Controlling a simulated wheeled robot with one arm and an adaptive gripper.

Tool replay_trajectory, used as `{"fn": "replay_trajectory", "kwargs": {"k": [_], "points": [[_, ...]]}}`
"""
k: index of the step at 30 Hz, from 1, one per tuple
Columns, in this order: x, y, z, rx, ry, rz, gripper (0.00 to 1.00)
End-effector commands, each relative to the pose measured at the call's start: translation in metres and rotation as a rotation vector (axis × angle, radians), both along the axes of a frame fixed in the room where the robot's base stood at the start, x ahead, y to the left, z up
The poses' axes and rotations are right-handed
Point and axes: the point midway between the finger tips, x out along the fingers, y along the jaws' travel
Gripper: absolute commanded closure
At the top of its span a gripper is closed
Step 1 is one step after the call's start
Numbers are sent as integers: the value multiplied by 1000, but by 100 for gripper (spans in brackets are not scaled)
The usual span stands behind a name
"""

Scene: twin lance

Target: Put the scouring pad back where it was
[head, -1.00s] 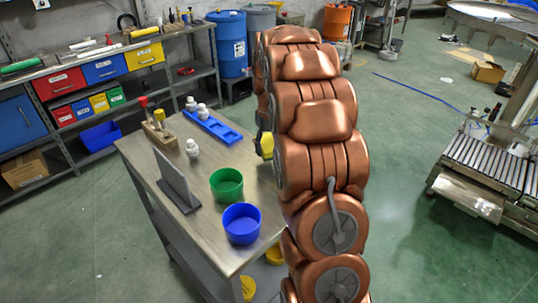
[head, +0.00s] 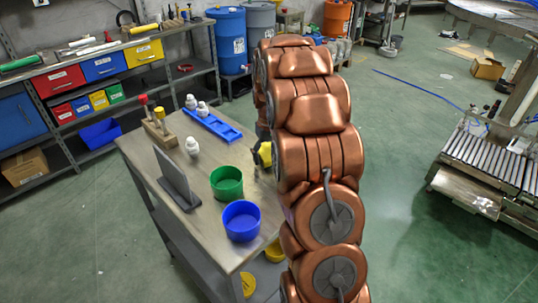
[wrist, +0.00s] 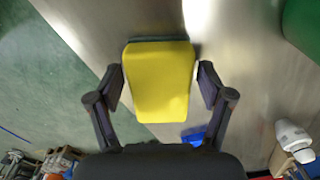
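The scouring pad is a yellow block with a dark green layer along its far edge. In the wrist view the scouring pad (wrist: 160,85) lies between the two fingers of my gripper (wrist: 161,85), whose tips meet its sides. In the head view a bit of the yellow pad (head: 265,154) shows beside my copper arm, by the right edge of the metal table (head: 157,176). My arm hides most of the gripper there. The blue tray (head: 222,129) lies at the table's back right, with white bottles at its left end.
On the table stand a green bowl (head: 227,188), a blue bowl (head: 241,231), a dark upright panel (head: 177,178), a white bottle (head: 193,147) and a wooden block (head: 158,130) with brushes. Shelves with coloured bins are behind left.

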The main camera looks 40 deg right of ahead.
Motion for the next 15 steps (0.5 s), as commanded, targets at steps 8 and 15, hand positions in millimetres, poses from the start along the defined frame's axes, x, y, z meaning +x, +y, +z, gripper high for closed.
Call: {"fn": "replay_trajectory", "kwargs": {"k": [8,15], "points": [[0,0,0,0,0,0,14],[1,0,12,-1,-2,0,14]]}}
